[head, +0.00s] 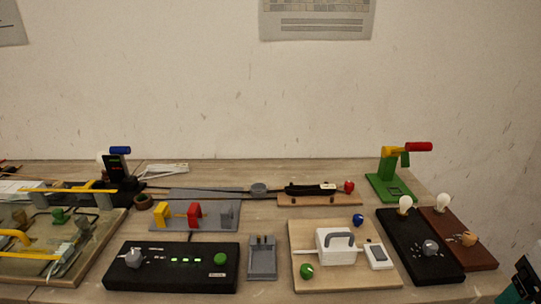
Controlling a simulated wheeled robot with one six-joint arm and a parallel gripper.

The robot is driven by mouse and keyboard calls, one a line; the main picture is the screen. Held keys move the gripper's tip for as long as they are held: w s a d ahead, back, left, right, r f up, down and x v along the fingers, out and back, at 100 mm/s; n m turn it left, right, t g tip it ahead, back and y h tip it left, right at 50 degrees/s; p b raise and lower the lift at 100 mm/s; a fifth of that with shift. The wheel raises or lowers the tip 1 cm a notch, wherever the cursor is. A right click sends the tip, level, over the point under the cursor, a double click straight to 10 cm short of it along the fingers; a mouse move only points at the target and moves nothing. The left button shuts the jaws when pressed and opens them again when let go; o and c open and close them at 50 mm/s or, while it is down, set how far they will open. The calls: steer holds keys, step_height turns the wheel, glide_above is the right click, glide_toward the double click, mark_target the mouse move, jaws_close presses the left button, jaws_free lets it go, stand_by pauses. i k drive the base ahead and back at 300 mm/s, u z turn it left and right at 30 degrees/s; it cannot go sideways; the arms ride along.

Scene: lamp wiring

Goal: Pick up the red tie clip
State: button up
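A red clip-like piece (194,213), which looks like the red tie clip, stands upright on a grey tray (225,216) left of the middle of the table. A dark part with teal patches cuts into the lower right corner and may be my arm or gripper. It is far from the red piece, and no fingertips can be made out.
A black panel (170,279) with green lights lies in front of the tray. A grey holder (262,258) and a wooden board (340,277) with a white box stand to the right. A green stand (391,187) with a red-ended arm rises at the back right. Dark and brown bulb boards fill the right end.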

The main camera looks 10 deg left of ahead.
mark_target(194, 212)
steer(key=u, duration=1.35)
steer(key=k, duration=1.3)
steer(key=u, duration=0.7)
steer(key=i, duration=1.5)
steer(key=z, duration=0.6)
steer(key=i, duration=0.75)
steer(key=z, duration=0.6)
